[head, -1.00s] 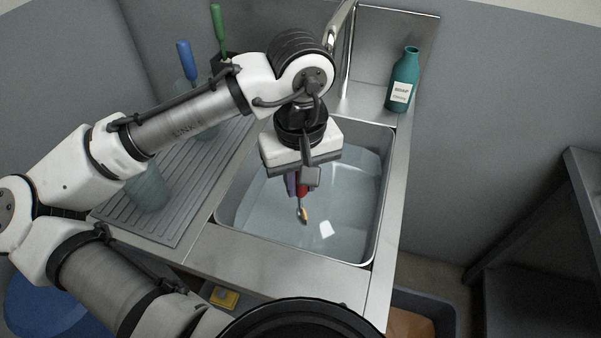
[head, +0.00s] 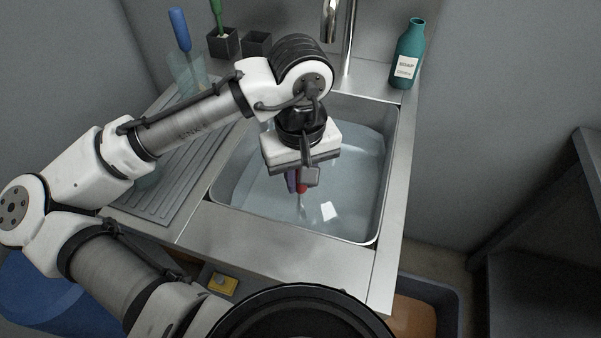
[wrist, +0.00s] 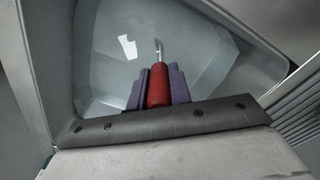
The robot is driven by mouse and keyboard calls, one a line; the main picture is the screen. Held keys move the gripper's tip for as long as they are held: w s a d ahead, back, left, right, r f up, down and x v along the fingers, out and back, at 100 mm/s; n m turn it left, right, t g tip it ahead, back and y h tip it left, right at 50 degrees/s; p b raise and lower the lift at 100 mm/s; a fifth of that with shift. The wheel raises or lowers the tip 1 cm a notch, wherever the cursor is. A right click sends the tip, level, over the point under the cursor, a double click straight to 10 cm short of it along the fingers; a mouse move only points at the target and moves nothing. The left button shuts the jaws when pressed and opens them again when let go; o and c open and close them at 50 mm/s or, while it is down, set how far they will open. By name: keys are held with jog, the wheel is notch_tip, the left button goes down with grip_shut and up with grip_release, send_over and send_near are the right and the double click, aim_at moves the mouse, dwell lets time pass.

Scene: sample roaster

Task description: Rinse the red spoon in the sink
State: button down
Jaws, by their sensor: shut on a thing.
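My gripper (head: 297,184) is shut on the red handle of the spoon (head: 301,188), over the sink (head: 388,170), which holds clear water. In the wrist view, the red handle (wrist: 159,86) sits between the two purple fingers of my gripper (wrist: 158,92), and the thin metal neck points away from them. The spoon hangs head down. Its neck shows faintly below the handle in the head view, and its bowl is hard to make out, seemingly under the water surface. A bright square reflection lies just right of it.
A tap (head: 349,45) stands behind the sink, with a teal soap bottle (head: 407,58) at the back right. A ridged drainboard (head: 172,200) lies to the left, with a blue-handled tool (head: 180,30) in a clear cup behind. A yellow sponge (head: 222,284) is below the front edge.

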jog(key=shift+r, duration=0.1)
jog(key=shift+r+p, duration=0.35)
jog(key=shift+p, duration=0.3)
jog(key=shift+f, duration=0.45)
jog(key=shift+r+p, duration=0.5)
jog(key=shift+p, duration=0.05)
notch_tip(320, 180, up, 13)
jog(key=p, duration=1.3)
jog(key=shift+f, duration=0.2)
jog(key=shift+r, duration=0.1)
